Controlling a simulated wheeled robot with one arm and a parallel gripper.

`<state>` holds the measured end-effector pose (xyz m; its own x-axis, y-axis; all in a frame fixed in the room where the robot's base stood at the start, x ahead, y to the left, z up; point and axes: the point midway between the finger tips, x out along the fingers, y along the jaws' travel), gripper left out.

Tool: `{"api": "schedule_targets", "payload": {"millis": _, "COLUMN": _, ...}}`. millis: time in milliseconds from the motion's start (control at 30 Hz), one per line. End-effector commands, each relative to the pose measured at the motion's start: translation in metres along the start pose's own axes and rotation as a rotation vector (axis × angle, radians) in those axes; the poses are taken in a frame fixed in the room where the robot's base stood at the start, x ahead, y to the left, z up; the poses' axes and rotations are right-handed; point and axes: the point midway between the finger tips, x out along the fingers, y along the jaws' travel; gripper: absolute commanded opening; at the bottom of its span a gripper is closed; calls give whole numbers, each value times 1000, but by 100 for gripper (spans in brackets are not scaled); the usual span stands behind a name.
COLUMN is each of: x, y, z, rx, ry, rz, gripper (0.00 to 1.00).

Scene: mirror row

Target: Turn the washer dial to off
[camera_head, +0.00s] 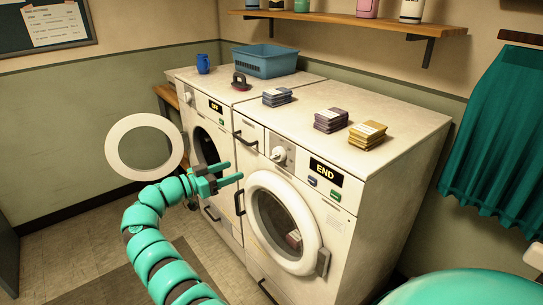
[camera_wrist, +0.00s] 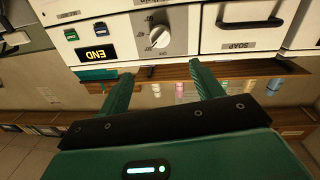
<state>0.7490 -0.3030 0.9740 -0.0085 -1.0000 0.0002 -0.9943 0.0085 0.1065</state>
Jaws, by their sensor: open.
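The near white washer has a round white dial (camera_head: 278,154) on its front panel, left of a lit display reading END (camera_head: 325,172). In the wrist view, which is upside down, the dial (camera_wrist: 160,37) sits between the END display (camera_wrist: 98,53) and the SOAP drawer (camera_wrist: 248,42). Numbers ring the dial; I cannot tell which mark it points to. My gripper (camera_head: 236,170) is open and empty in front of the washers, left of and slightly below the dial in the head view. In the wrist view its fingertips (camera_wrist: 163,72) are apart from the dial, which lies beyond them.
The near washer's round door (camera_head: 254,205) is shut. The far washer's door (camera_head: 145,142) stands open; its panel has another dial (camera_head: 187,97). On top are a blue basket (camera_head: 264,60), a blue mug (camera_head: 203,63) and folded stacks (camera_head: 367,134). A black handle (camera_head: 244,140) juts out near my gripper.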

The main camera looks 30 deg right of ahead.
Motion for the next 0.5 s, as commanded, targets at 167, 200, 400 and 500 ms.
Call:
{"api": "schedule_targets", "payload": {"millis": 167, "x": 34, "y": 0, "z": -2, "rx": 0, "ry": 1, "rz": 1, "gripper": 65}}
{"api": "schedule_targets", "payload": {"millis": 200, "x": 42, "y": 1, "z": -2, "rx": 1, "ry": 0, "rz": 2, "gripper": 65}}
{"api": "schedule_targets", "payload": {"millis": 400, "x": 82, "y": 0, "z": -3, "rx": -1, "ry": 1, "rz": -1, "gripper": 65}}
{"api": "schedule_targets", "payload": {"millis": 500, "x": 102, "y": 1, "z": -2, "rx": -2, "ry": -1, "rz": 2, "gripper": 65}}
